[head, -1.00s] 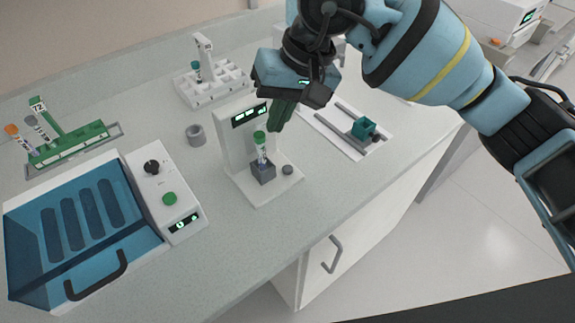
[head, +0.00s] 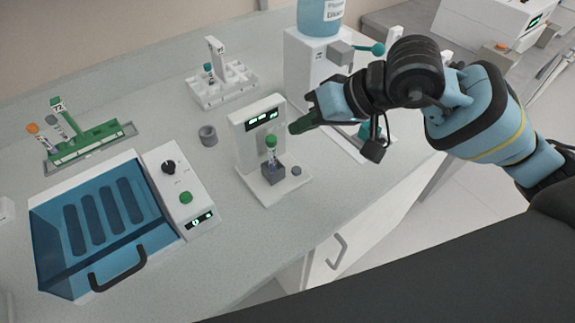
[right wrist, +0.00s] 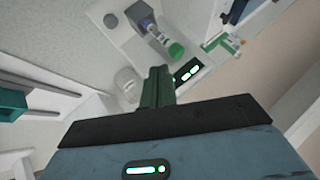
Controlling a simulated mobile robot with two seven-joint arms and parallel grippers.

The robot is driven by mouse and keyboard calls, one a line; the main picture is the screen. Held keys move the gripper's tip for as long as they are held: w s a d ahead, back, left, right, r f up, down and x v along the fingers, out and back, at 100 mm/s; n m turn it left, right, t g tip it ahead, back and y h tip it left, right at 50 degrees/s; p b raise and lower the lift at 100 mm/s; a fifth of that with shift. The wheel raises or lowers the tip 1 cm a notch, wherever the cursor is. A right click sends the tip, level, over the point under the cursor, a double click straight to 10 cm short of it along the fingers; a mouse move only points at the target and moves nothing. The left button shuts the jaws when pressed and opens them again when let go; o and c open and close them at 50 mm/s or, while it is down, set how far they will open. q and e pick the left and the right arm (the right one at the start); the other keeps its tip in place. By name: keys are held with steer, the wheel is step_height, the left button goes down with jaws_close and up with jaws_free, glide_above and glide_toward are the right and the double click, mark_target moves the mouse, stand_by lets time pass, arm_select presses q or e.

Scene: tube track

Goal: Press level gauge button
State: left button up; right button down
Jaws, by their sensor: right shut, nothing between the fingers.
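The level gauge (head: 246,152) is a white upright stand with a lit display (head: 262,120) and a flat base, near the middle of the head view. A tube with a green cap (head: 271,148) stands upright in a dark grey block (head: 273,172) on its base. A small round grey button (head: 296,170) sits on the base right of the block; it also shows in the right wrist view (right wrist: 110,20). My right gripper (head: 294,128) has its green fingers together and empty, beside the gauge's upper right edge, above the button and apart from it. My left gripper is out of view.
A blue-lidded machine (head: 105,225) and a green rack (head: 90,145) are farther left. A dispenser with a blue bottle (head: 320,15) stands behind my right arm.

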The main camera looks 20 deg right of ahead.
mark_target(296, 171)
stand_by(0.4)
